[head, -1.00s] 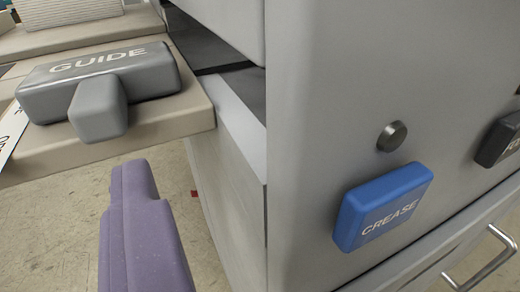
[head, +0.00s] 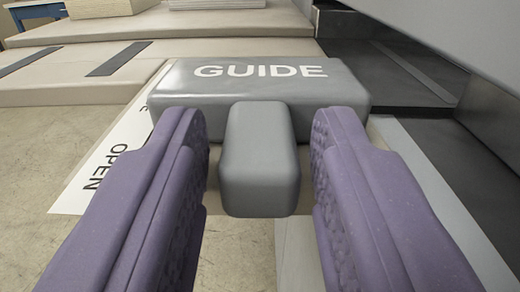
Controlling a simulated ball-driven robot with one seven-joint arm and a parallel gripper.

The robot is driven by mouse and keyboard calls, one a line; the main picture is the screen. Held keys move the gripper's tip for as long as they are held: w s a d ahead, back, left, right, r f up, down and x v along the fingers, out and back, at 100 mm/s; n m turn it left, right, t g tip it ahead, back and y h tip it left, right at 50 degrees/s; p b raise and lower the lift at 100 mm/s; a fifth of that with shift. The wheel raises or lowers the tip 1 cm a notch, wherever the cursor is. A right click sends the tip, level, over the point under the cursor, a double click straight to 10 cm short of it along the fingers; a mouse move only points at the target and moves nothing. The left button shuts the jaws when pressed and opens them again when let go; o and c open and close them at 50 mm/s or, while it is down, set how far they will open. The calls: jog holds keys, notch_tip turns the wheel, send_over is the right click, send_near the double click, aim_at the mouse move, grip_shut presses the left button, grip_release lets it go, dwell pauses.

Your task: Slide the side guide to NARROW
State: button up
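The side guide (head: 255,84) is a grey block marked GUIDE, straight ahead in the head view. My gripper (head: 262,150) has two purple fingers, open, one on each side of the knob, with a gap visible on both sides. A white label strip (head: 105,160) lies at the guide's left and reads OPEN; the rest of its lettering is hidden behind the guide and left finger. No NARROW mark is visible.
A beige feed table (head: 60,75) with dark strips (head: 118,58) extends behind and left of the guide. Paper stacks (head: 110,6) lie at the back. The grey machine body (head: 470,30) stands close on the right. Floor shows at lower left.

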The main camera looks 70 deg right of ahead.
aim_at(260, 108)
grip_shut()
jog(key=x, duration=0.4)
jog(key=shift+d+b, duration=0.15)
jog(key=shift+b, duration=0.2)
jog(key=shift+o, duration=1.7)
grip_release()
jog(key=shift+w+d, duration=0.1)
jog(key=shift+w, duration=0.05)
jog(key=p+v, duration=0.2)
jog(key=v, duration=0.6)
